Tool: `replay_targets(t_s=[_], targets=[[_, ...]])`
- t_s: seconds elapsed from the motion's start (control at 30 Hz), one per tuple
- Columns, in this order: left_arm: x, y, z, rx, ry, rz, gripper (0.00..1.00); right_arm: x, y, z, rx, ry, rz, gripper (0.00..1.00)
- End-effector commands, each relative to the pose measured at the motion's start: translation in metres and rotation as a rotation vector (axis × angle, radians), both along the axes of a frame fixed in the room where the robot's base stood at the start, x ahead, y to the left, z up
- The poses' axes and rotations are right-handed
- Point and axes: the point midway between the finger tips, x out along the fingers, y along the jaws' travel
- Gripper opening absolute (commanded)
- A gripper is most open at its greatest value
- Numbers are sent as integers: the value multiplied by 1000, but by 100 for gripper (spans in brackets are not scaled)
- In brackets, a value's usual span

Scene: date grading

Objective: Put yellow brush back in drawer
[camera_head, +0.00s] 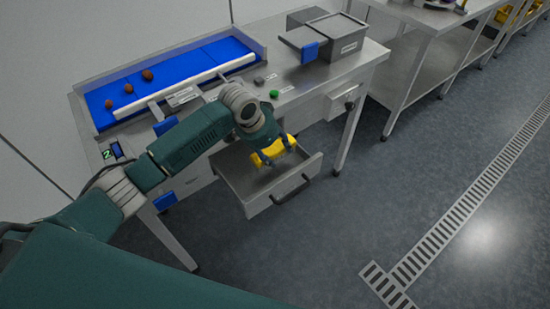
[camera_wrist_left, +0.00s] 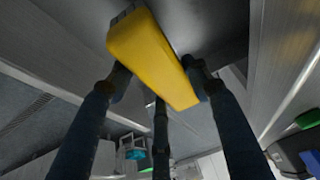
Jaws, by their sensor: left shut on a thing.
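The yellow brush (camera_head: 272,149) is over the open drawer (camera_head: 262,205), under my left gripper (camera_head: 279,155). In the left wrist view the brush (camera_wrist_left: 153,58) is a yellow block with a dark strip at one end. The fingers of my left gripper (camera_wrist_left: 158,88) are shut on it from both sides. The drawer is pulled out from the steel table and has a dark handle at its front. I cannot tell whether the brush touches the drawer floor. My right gripper is not in view.
The steel table (camera_head: 318,88) bears a blue tray (camera_head: 190,75) with brown dates, a green button (camera_head: 274,94) and a grey box (camera_head: 333,35). A second closed drawer (camera_head: 345,104) is to the right. The floor (camera_head: 420,180) in front is clear.

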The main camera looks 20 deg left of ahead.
Motion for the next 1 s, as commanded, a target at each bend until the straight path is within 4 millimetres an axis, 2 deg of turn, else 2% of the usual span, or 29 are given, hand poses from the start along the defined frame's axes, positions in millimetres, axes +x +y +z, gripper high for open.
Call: replay_targets(t_s=[0.2, 0.3, 0.7, 0.73, 0.8, 1.0], targets=[[-1, 0, -32, 0, 3, 2, 28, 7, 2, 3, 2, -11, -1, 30], [-1, 0, -41, 1, 1, 0, 28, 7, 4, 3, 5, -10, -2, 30], [-1, 0, -46, 1, 1, 0, 28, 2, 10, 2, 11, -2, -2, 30], [-1, 0, -46, 1, 2, 0, 53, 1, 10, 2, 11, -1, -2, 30], [-1, 0, -45, 1, 2, 0, 66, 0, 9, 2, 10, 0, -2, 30], [-1, 1, -45, 1, 2, 0, 67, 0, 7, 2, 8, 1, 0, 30]])
